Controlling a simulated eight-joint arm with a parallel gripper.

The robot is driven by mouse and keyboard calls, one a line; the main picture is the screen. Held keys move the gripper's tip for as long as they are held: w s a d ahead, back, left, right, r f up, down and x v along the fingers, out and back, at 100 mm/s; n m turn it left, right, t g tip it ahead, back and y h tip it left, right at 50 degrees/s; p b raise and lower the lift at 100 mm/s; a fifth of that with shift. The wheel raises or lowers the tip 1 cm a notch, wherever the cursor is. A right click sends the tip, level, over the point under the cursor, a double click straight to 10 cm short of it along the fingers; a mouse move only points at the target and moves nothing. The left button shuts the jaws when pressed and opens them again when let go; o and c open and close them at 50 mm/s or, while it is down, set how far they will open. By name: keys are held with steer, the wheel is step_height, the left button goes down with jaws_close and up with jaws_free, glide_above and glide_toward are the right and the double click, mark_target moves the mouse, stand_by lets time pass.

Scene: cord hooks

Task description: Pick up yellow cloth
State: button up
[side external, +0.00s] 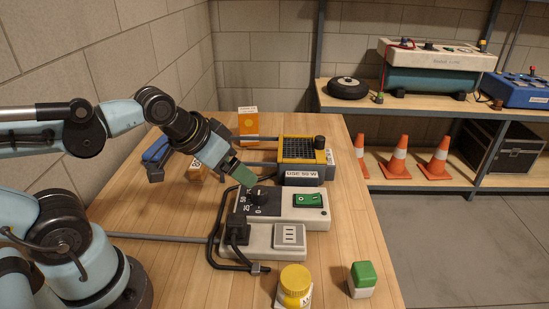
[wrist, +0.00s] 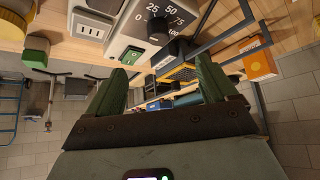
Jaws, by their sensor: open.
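I cannot make out a yellow cloth in either view. My gripper (side external: 243,176) is over the table, just above the dial end of a grey control box (side external: 312,214). Its two green fingers are spread apart with nothing between them in the wrist view (wrist: 168,88). The box's dial (wrist: 158,29) shows near the top of the wrist view. Yellow things in view are a round-lidded jar (side external: 295,282) at the table's front and a yellow-framed device (side external: 298,149) behind the box. My arm hides part of the table at the left.
A black cord (side external: 214,240) loops beside the control box. A green-and-white block (side external: 362,279) stands at the front right, an orange box (side external: 248,122) at the back. A blue tool (side external: 156,152) lies at the back left. Shelves with orange cones (side external: 438,158) stand beyond the table.

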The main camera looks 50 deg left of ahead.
steer(key=w+a+m+y, duration=0.3)
steer(key=w+a+m, duration=0.3)
steer(key=a, duration=0.3)
steer(key=w+a+m+y, duration=0.3)
steer(key=w+a+m, duration=0.25)
steer(key=a, duration=0.25)
steer(key=a+f+m+y, duration=0.1)
steer(key=a+f+m, duration=0.2)
steer(key=a+m, duration=0.1)
steer(key=a+f+m+y, duration=0.2)
steer(key=a+f+m, duration=0.1)
steer(key=a, duration=0.4)
steer(key=a+f+m+y, duration=0.2)
steer(key=a+f+m, duration=0.1)
steer(key=a+m, duration=0.2)
steer(key=shift+w+a+m, duration=0.25)
steer(key=shift+w+a, duration=0.05)
steer(key=shift+w+a+f+y, duration=0.1)
steer(key=shift+a+f+y, duration=0.05)
steer(key=shift+a+y, duration=0.15)
steer(key=x, duration=1.1)
steer(key=shift+w+a+f, duration=0.1)
steer(key=shift+a+f, duration=0.05)
steer(key=shift+f, duration=0.05)
steer(key=c, duration=1)
